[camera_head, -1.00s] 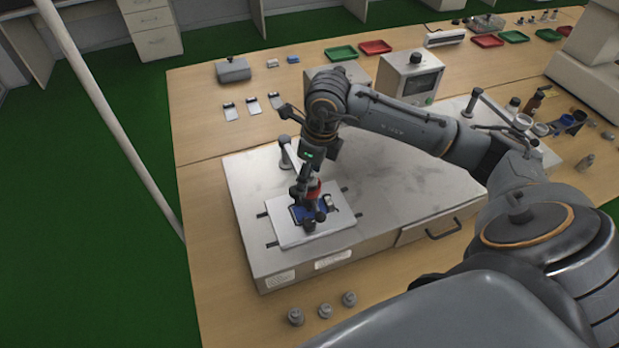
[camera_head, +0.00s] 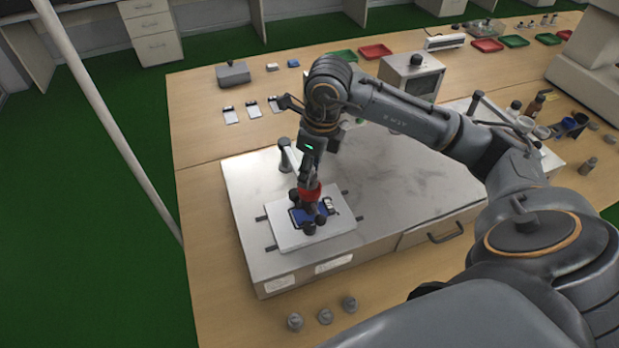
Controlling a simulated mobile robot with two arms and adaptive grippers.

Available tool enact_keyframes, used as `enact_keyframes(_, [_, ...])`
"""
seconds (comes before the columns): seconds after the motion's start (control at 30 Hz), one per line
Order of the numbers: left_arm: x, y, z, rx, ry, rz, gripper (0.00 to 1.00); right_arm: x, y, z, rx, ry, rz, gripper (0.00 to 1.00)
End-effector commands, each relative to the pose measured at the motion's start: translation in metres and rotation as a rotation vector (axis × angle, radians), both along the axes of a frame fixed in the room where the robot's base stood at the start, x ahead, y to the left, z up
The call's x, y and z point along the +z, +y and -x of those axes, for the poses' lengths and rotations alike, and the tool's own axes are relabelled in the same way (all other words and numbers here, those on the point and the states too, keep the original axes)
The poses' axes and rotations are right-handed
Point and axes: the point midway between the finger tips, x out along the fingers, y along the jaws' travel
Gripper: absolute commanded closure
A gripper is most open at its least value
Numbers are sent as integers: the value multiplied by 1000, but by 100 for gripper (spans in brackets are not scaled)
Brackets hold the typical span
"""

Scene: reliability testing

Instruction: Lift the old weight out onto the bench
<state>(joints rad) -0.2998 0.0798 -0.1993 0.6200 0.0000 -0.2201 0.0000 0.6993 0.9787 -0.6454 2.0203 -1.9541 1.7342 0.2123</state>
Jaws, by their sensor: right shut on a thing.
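My right gripper (camera_head: 308,213) points down over the white plate (camera_head: 283,237) on the grey test bench unit. It is shut on what seems to be the old weight, a piece with a red part (camera_head: 309,192) showing between the dark fingers; the fingers hide most of it. A blue fixture (camera_head: 297,215) with a small phone-like device (camera_head: 330,206) lies on the plate, partly behind the fingers. Whether the weight touches the fixture cannot be told. My left gripper is out of view.
A metal post (camera_head: 285,155) rises close behind the gripper. The bench left of the unit is clear.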

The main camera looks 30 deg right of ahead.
Motion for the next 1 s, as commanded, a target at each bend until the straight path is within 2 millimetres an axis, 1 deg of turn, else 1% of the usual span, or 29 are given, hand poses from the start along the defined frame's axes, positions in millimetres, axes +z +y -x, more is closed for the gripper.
enact_keyframes(0.03, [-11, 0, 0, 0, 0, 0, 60, 5, 0, -2, 0, -10, 0, 100])
enact_keyframes(0.07, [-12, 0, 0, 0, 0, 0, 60, 12, -1, 3, 0, -10, 1, 100])
enact_keyframes(0.17, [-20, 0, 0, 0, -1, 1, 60, 32, -3, 21, 2, -11, 3, 100])
enact_keyframes(0.3, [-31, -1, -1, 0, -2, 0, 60, 65, -5, 49, 2, -13, 3, 100])
enact_keyframes(0.4, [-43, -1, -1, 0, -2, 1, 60, 74, -8, 77, 0, -8, 8, 100])
enact_keyframes(0.5, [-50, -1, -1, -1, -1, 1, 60, 86, -10, 100, -2, -7, 6, 100])
enact_keyframes(0.6, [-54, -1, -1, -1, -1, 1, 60, 95, -11, 117, -2, -6, 4, 100])
enact_keyframes(0.7, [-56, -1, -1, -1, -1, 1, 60, 101, -12, 129, -2, -4, 2, 100])
enact_keyframes(0.8, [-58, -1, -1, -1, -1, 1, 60, 105, -12, 136, -2, -4, 2, 100])
enact_keyframes(1.0, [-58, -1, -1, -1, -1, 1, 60, 107, -12, 140, 0, -1, 0, 100])
